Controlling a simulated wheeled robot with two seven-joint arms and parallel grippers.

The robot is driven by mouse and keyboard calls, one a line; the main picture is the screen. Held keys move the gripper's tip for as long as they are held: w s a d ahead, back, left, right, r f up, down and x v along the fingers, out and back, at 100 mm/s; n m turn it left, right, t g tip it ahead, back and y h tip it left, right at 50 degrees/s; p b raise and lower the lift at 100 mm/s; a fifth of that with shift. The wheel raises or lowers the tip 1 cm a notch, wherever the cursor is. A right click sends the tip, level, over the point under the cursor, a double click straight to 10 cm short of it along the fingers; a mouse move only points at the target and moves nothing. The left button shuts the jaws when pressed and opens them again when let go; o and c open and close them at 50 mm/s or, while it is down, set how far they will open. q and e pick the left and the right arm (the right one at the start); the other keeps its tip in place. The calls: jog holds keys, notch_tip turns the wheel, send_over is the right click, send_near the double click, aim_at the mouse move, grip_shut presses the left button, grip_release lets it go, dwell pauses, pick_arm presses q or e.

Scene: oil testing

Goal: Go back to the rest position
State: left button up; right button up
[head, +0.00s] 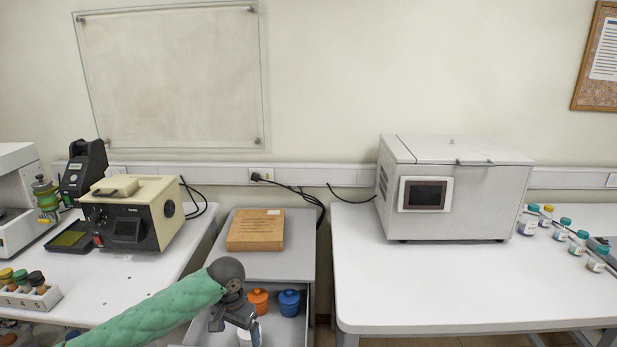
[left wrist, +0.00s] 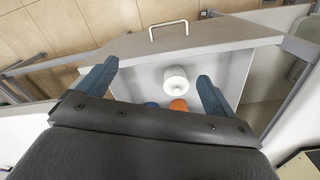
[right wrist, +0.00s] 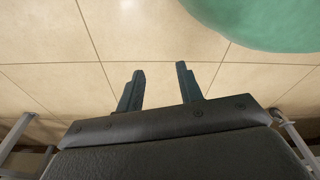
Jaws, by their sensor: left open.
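My left gripper (head: 236,322) reaches over the open drawer from the left on its green-sleeved arm. In the left wrist view, its two blue fingers (left wrist: 154,80) are wide apart with nothing held between them. A white pot (left wrist: 176,78) stands in the drawer below, seen between the fingers. An orange pot (head: 258,301) and a blue pot (head: 289,302) stand farther in the drawer. My right gripper (right wrist: 160,74) is open and empty above the tiled floor. It is outside the head view.
The drawer front (left wrist: 200,40) with its handle is pulled out between the two tables. A wooden block (head: 255,230) lies on the cabinet top. A beige device (head: 132,213) stands on the left table, a white machine (head: 450,190) on the right one. Several bottles (head: 560,229) stand far right.

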pick_arm(q)
jog(key=s+d+f+h+b, duration=0.1)
jog(key=s+d+f+b, duration=0.2)
jog(key=f, duration=0.4)
jog(key=s+d+f+t+h, duration=0.1)
jog(key=s+d+f, duration=0.35)
jog(key=f, duration=0.35)
jog(key=s+d+f+h+b, duration=0.1)
jog(key=s+d+f+b, duration=0.1)
jog(key=s+f, duration=0.4)
pick_arm(e)
jog(key=w+a+r, duration=0.5)
jog(key=w+r, duration=0.3)
jog(key=r, duration=0.3)
pick_arm(q)
jog(key=s+a+f+n+y+b, duration=0.1)
jog(key=s+a+f+b, duration=0.1)
jog(key=s+f, duration=0.8)
jog(key=s+a+f+n+y+b, duration=0.1)
jog(key=s+a+f, duration=0.4)
jog(key=s+f, duration=0.6)
jog(key=shift+s+n+b, duration=0.6)
jog(key=shift+s+b, duration=0.15)
pick_arm(e)
notch_tip(320, 180, up, 15)
jog(key=a, duration=0.1)
jog(key=shift+w+a+r+g+y, duration=0.2)
jog(key=shift+w+a+g+y, duration=0.1)
jog(key=shift+w+a+y, duration=0.15)
